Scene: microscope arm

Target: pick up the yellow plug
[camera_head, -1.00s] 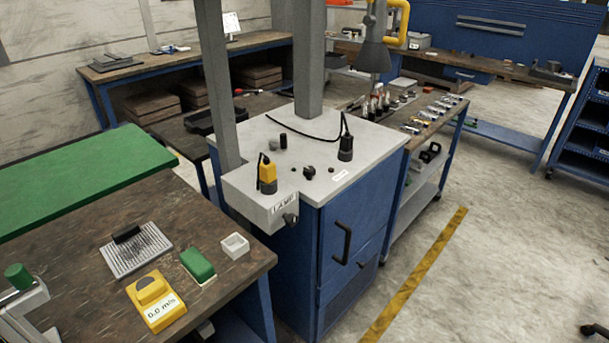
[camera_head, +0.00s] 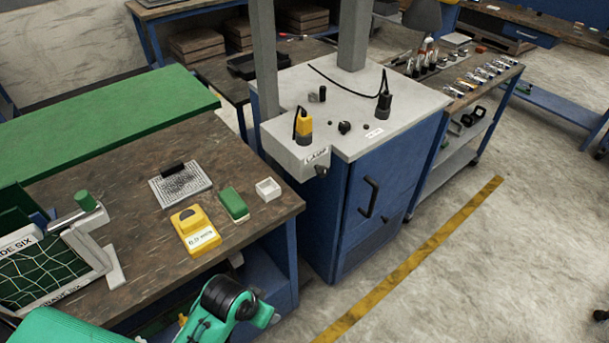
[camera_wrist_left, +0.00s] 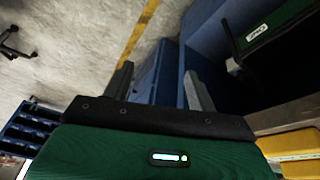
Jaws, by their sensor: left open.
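The yellow plug (camera_head: 304,126) stands upright on the grey lamp box at the front left of the blue cabinet, with a black cord at its top. My left arm shows as green links and a black joint at the bottom of the head view, well below and left of the plug; its fingers cannot be made out there. In the left wrist view my left gripper (camera_wrist_left: 160,86) has its two grey fingers apart with nothing between them. I cannot make out the plug in that view. My right gripper is not in view.
A black plug (camera_head: 384,103) with a cord and small knobs are on the cabinet top (camera_head: 344,82). Grey posts rise behind the yellow plug. The wooden bench (camera_head: 130,217) holds a yellow meter (camera_head: 195,230), a green block (camera_head: 233,204) and a small white box (camera_head: 268,189).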

